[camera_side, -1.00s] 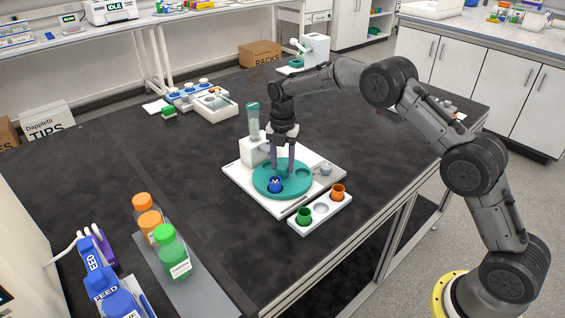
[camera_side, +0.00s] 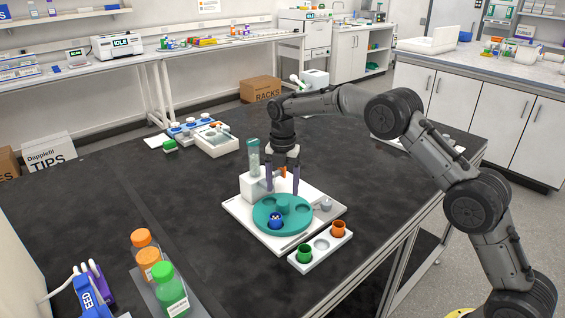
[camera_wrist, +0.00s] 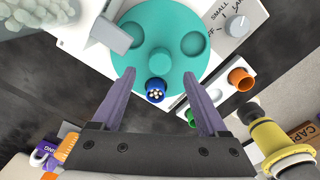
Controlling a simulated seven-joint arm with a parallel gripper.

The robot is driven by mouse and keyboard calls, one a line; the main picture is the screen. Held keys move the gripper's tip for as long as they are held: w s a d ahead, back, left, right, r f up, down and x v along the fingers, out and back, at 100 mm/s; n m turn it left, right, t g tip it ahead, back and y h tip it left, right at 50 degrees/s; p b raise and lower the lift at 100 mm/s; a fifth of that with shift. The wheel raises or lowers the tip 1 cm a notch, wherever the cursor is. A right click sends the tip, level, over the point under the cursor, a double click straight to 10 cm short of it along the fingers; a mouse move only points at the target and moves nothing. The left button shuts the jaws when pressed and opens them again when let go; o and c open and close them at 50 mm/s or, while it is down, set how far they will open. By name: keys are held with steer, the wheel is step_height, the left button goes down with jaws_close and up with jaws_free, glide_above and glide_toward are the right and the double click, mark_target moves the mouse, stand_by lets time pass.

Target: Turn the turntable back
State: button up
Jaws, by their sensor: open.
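The teal turntable (camera_side: 262,221) is a round disc with shallow round recesses and a raised hub (camera_side: 283,202) at its centre, set on a white base plate (camera_side: 316,230). It fills the upper middle of the wrist view (camera_wrist: 189,74). A blue cup (camera_side: 276,222) with pale yellowish pieces inside sits on the turntable near its front edge; it also shows in the wrist view (camera_wrist: 155,91). My gripper (camera_side: 282,189) is open and empty above the turntable, its purple fingers wide apart. In the wrist view its fingertips (camera_wrist: 167,75) lie either side of the blue cup's line, apart from it.
A white dispenser (camera_side: 254,187) with a clear pellet-filled tube (camera_side: 253,158) stands behind the turntable. A dial (camera_wrist: 237,26) is on the base. A white holder (camera_side: 321,247) in front carries green (camera_side: 304,253) and orange (camera_side: 338,229) cups, its middle slot empty. Bottles (camera_side: 172,292) stand at left.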

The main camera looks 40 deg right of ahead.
step_height(320, 180, up, 9)
stand_by(0.3)
steer(key=shift+r, duration=0.15)
step_height(320, 180, up, 7)
steer(key=t, duration=0.1)
glide_above(283, 201)
steer(key=s, duration=0.2)
steer(key=s+r+m+t, duration=0.2)
steer(key=s+r, duration=0.9)
steer(key=s+r+m+t, duration=0.2)
steer(key=s+m, duration=0.3)
steer(key=s, duration=0.8)
steer(key=s+f+m, duration=1.4)
steer(key=f+m, duration=0.1)
steer(key=m, duration=0.2)
steer(key=shift+s+a+m+t, duration=0.3)
steer(key=shift+s+a, duration=0.05)
